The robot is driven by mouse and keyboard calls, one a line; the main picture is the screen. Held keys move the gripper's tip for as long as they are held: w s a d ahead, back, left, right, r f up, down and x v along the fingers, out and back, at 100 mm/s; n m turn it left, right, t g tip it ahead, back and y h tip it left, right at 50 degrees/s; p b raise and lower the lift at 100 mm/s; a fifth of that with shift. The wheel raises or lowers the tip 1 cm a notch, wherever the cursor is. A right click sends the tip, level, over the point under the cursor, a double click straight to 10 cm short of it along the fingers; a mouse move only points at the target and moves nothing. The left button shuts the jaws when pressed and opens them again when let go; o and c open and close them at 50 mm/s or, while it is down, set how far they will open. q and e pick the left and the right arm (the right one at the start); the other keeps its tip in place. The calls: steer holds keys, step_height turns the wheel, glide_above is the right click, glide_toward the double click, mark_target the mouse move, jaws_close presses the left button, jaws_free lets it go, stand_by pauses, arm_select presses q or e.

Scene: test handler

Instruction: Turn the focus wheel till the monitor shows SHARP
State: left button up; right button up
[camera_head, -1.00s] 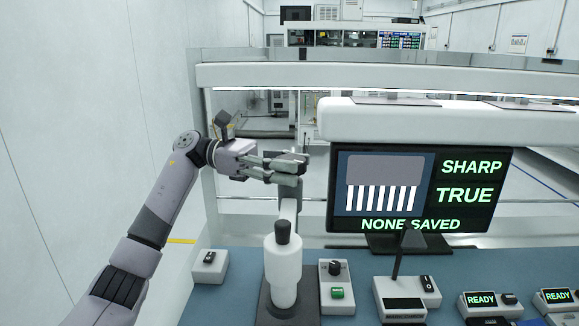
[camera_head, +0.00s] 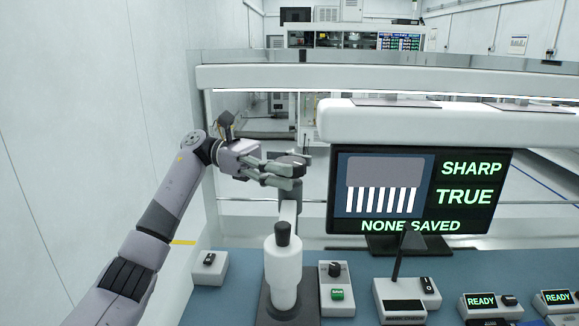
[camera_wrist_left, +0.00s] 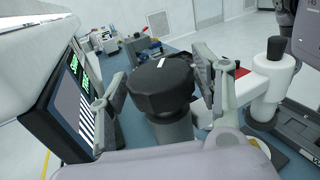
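The focus wheel (camera_head: 291,159) is a dark round knob on top of the white-and-grey scope (camera_head: 283,270). It fills the middle of the left wrist view (camera_wrist_left: 160,85), with a small white mark on its top. My left gripper (camera_head: 288,170) is open, its fingers on either side of the wheel. The wrist view shows a gap between the wheel and the left finger; the right finger is close beside it, and I cannot tell if it touches. The monitor (camera_head: 420,190) reads SHARP, TRUE and NONE SAVED, with white stripes under a grey block. My right gripper is not in view.
On the blue bench (camera_head: 235,310) stand a small switch box (camera_head: 209,268) at left, a box with a black knob and green button (camera_head: 336,290), a white device with a dark post (camera_head: 405,297) and units reading READY (camera_head: 481,302). A white rail crosses behind.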

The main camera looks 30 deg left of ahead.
arm_select(q)
steer(key=shift+o, duration=0.7)
steer(key=a, duration=1.2)
steer(key=shift+s+f, duration=0.1)
steer(key=shift+s, duration=0.05)
